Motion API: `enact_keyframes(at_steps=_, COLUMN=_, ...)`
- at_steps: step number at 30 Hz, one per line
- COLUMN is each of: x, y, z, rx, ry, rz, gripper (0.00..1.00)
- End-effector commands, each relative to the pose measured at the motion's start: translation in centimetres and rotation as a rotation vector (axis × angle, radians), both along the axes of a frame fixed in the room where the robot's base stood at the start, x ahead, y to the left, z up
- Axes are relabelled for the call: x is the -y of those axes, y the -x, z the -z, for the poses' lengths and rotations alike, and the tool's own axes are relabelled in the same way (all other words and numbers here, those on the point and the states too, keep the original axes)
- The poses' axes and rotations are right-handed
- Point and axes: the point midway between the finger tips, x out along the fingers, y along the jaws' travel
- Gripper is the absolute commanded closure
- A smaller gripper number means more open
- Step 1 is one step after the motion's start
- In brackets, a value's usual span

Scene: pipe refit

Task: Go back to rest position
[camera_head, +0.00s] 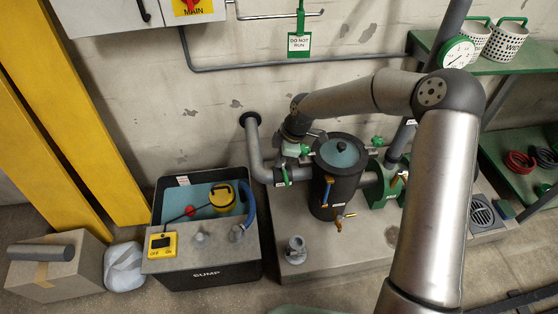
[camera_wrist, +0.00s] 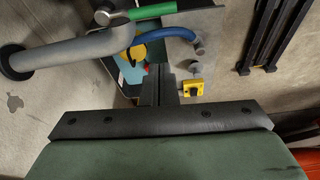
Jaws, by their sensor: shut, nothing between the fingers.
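My arm reaches from the lower right up and across to the left in the head view. Its wrist is bent downward above the pipe, just left of the dark cylindrical vessel (camera_head: 338,170). In the wrist view my gripper (camera_wrist: 159,82) shows its two dark fingers together, with nothing between them. The fingers appear over the edge of the sump box, beside the yellow switch box (camera_wrist: 194,88). In the head view the fingers are too small and covered to make out clearly.
The grey pipe (camera_wrist: 70,52) with a green-ended handle (camera_wrist: 103,16) lies close to my gripper. The sump box (camera_head: 210,276) holds a yellow float (camera_head: 222,197) and a blue hose (camera_head: 249,204). A green shelf (camera_head: 495,66) stands at right. A tag (camera_head: 299,43) hangs on the wall.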

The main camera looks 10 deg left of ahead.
Motion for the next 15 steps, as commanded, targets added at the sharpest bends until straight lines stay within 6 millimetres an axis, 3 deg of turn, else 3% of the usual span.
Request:
enact_keyframes(at_steps=10, x=0.1, y=0.0, z=-0.2, rx=0.000, ry=0.003, rz=0.003, gripper=1.00)
enact_keyframes(at_steps=13, x=1.0, y=0.6, z=-1.9, rx=-0.004, ry=0.038, rz=0.035, gripper=1.00)
enact_keyframes(at_steps=15, x=2.5, y=1.6, z=-4.2, rx=-0.014, ry=0.090, rz=0.094, gripper=1.00)
